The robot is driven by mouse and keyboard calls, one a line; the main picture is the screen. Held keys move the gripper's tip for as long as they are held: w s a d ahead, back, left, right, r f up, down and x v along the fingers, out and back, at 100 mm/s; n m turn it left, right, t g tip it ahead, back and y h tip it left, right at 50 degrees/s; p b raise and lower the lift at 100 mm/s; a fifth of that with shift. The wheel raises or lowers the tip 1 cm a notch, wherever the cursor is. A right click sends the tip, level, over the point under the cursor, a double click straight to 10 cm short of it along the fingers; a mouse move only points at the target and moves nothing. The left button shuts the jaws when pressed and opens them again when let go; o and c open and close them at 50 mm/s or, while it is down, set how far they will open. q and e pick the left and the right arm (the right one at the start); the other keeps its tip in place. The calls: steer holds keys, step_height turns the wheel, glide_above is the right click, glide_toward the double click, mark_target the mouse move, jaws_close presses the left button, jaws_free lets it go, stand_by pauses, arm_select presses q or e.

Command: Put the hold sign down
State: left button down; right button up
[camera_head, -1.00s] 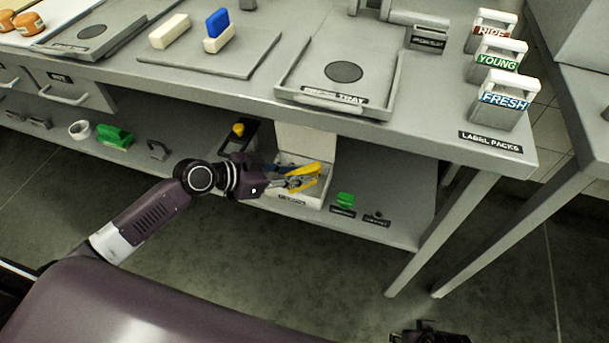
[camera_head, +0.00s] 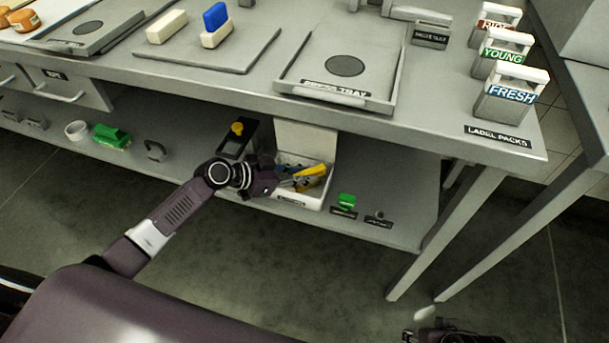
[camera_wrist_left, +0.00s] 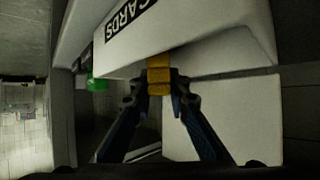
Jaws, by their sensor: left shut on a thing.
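A yellow piece, which I take to be the hold sign (camera_head: 313,170), is between the fingers of my left gripper (camera_head: 294,182). It is at the open white box (camera_head: 290,199) on the lower shelf, partly inside the opening. In the left wrist view the yellow piece (camera_wrist_left: 158,76) is gripped by the dark fingers of my left gripper (camera_wrist_left: 159,92), in front of the white box (camera_wrist_left: 205,45) labelled "CARDS". Whether it touches the box floor is hidden. My right gripper (camera_head: 440,333) is only partly visible at the bottom edge; its fingers are unclear.
The lower shelf (camera_head: 395,225) also holds a green block (camera_head: 346,201), a black holder with a yellow knob (camera_head: 237,129) and a green item (camera_head: 111,137). The worktop (camera_head: 440,110) overhangs the shelf. A table leg (camera_head: 435,230) stands to the right.

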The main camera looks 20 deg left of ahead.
arm_select(q)
steer(key=c, duration=1.8)
jaws_free()
steer(key=shift+c, duration=0.2)
arm_select(e)
steer(key=shift+s+r, duration=0.1)
steer(key=shift+r, duration=0.1)
steer(key=shift+r, duration=0.1)
arm_select(q)
steer(key=shift+s+a+r, duration=0.1)
steer(key=shift+a, duration=0.05)
steer(key=v, duration=1.1)
steer(key=s+d+f+n+g+y+p, duration=0.15)
steer(key=s+d+f+g+y, duration=0.4)
steer(key=s+f, duration=0.85)
steer(key=s+a+f+n+y, duration=0.2)
steer(key=s+n, duration=0.4)
steer(key=s, duration=0.3)
steer(key=shift+s+a+f+y, duration=0.2)
steer(key=shift+f+y, duration=0.05)
steer(key=shift+y, duration=0.3)
arm_select(e)
steer(key=x, duration=0.4)
steer(key=shift+s, duration=0.3)
